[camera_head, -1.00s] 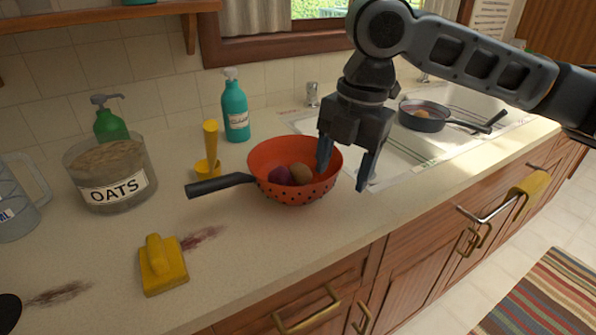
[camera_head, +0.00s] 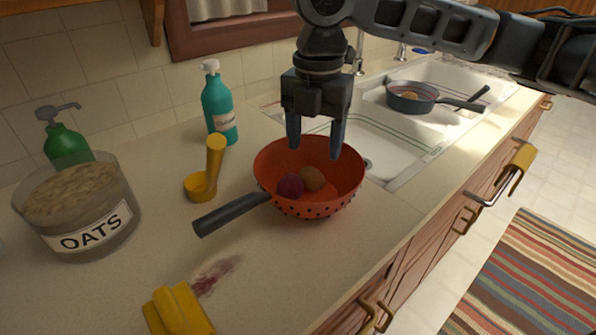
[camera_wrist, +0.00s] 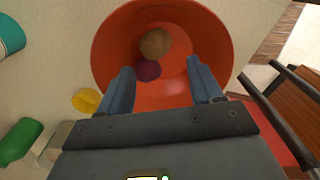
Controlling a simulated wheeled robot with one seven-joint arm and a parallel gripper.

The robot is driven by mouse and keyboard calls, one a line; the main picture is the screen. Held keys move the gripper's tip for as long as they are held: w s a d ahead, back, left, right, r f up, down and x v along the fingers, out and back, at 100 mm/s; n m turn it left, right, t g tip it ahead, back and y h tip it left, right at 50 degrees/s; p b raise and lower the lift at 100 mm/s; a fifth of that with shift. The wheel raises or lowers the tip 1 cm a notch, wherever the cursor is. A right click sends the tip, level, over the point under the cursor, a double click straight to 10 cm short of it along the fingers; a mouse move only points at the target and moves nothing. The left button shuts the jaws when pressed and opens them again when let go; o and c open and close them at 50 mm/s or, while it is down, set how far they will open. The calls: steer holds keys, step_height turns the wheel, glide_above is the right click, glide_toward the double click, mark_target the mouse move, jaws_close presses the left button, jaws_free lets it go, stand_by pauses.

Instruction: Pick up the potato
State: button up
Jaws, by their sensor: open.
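A brown, rounded potato (camera_head: 312,179) lies inside an orange-red colander (camera_head: 345,190) with a dark handle, beside a purple round item (camera_head: 290,187). My gripper (camera_head: 317,152) is open and empty, with its fingers pointing down over the back part of the colander, above the potato. In the wrist view, the potato (camera_wrist: 155,43) lies ahead of the two fingertips (camera_wrist: 162,68), with the purple item (camera_wrist: 148,70) nearer to the left finger. I see no contact between the fingers and the potato.
A yellow scoop (camera_head: 207,172), a teal bottle (camera_head: 219,108) and an oats jar (camera_head: 80,210) stand left of the colander. A yellow scrubber (camera_head: 178,312) lies in front. The sink (camera_head: 375,146) is to the right, with a pan (camera_head: 412,104) at its far part.

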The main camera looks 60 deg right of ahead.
mark_target(312, 171)
steer(key=shift+w+d+f, duration=0.1)
steer(key=shift+w+f, duration=0.05)
steer(key=shift+f, duration=1.8)
steer(key=shift+w+d+f, duration=0.1)
steer(key=shift+f, duration=1.85)
steer(key=c, duration=0.8)
step_height(312, 171, up, 10)
steer(key=shift+f, duration=0.2)
steer(key=shift+r+p, duration=1.25)
steer(key=shift+r, duration=0.1)
